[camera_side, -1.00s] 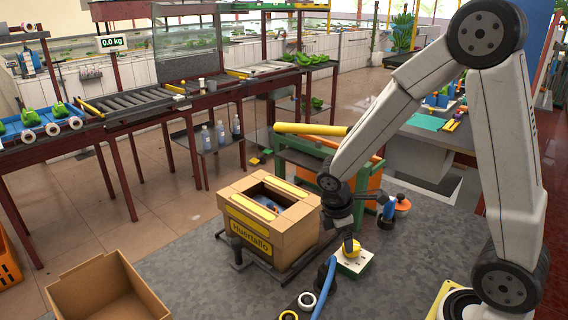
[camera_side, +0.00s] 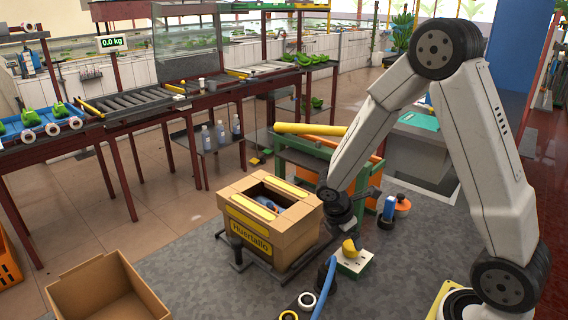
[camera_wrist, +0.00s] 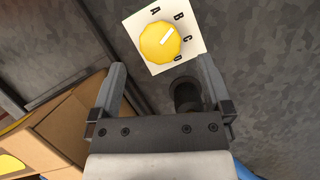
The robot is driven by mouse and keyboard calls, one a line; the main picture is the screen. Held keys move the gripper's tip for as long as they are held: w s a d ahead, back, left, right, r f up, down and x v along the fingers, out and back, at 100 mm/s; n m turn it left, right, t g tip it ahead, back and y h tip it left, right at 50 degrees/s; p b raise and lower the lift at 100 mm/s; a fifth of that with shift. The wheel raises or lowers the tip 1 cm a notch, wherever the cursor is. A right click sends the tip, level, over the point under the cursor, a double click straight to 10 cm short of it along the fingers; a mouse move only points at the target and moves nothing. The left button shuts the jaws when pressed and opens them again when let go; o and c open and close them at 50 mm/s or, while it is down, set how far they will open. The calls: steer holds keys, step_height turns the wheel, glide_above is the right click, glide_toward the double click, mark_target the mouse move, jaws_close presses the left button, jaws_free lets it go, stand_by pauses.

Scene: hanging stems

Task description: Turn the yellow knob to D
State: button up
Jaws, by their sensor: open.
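The yellow knob (camera_wrist: 160,42) sits on a white plate (camera_wrist: 200,46) lettered A, B, C and D. In the wrist view its white pointer mark aims up and right, roughly at B. D is the lowest letter, at the plate's right side. In the side view the knob (camera_side: 350,248) stands on the white plate on the floor mat, right of the carton. My gripper (camera_wrist: 162,66) is open and empty. Its fingertips are apart and the knob lies beyond them, clear of both. In the side view my gripper (camera_side: 340,222) is above and left of the knob, its jaws hard to make out.
A cardboard carton (camera_side: 240,245) labelled Huertallo stands close left of my gripper; its side shows at left in the wrist view. A blue tube (camera_side: 325,288) and rings lie in front. A green-framed orange bin (camera_side: 300,180) is behind.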

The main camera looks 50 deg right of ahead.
mark_target(351, 244)
steer(key=shift+x, duration=2.2)
steer(key=c, duration=1.3)
steer(key=shift+o, duration=0.2)
